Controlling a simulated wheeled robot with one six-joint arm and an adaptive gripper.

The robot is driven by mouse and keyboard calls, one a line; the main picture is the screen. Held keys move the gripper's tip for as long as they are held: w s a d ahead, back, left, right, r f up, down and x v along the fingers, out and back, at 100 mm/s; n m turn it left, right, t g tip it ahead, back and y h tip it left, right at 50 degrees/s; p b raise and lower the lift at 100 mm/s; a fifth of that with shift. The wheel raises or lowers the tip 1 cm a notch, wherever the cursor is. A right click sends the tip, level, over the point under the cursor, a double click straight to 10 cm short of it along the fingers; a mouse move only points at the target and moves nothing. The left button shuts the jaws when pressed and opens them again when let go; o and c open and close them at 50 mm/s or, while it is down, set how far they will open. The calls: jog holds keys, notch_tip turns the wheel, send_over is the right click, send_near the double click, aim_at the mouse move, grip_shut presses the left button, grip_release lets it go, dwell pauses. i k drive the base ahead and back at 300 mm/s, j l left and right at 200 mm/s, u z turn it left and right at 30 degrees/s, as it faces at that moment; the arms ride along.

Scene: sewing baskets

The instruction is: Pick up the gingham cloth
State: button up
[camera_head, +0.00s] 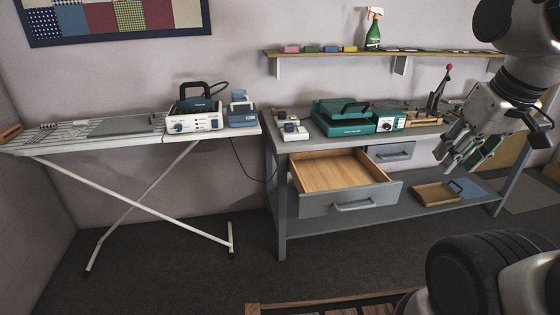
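I cannot clearly make out a separate gingham cloth. A pale grey-and-white checked surface (75,133) shows at the left end of the ironing board (100,142); whether it is a loose cloth or the board's cover I cannot tell. My gripper (462,160) hangs in the air at the right, in front of the right end of the workbench, far from the ironing board. Something dark green (484,152) shows at its fingers; I cannot tell if it is held or part of the gripper. The finger gap is unclear.
The grey workbench (282,195) has an open, empty-looking drawer (350,204) jutting forward. A steam iron station (194,122) stands on the ironing board, a green machine (342,118) on the bench. A wooden tray (435,195) lies on the lower shelf. The floor (180,275) in front is mostly clear.

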aim_at(47, 130)
jog(key=u, duration=1.5)
jog(key=i+u, duration=0.1)
jog(key=i, duration=0.5)
jog(key=i+l+u, duration=0.1)
jog(key=i, duration=0.5)
jog(key=i+l, duration=0.1)
jog(key=i, duration=0.5)
jog(key=i+l+u, duration=0.15)
jog(key=i, duration=0.45)
jog(key=i+l+u, duration=0.1)
jog(key=i, duration=0.5)
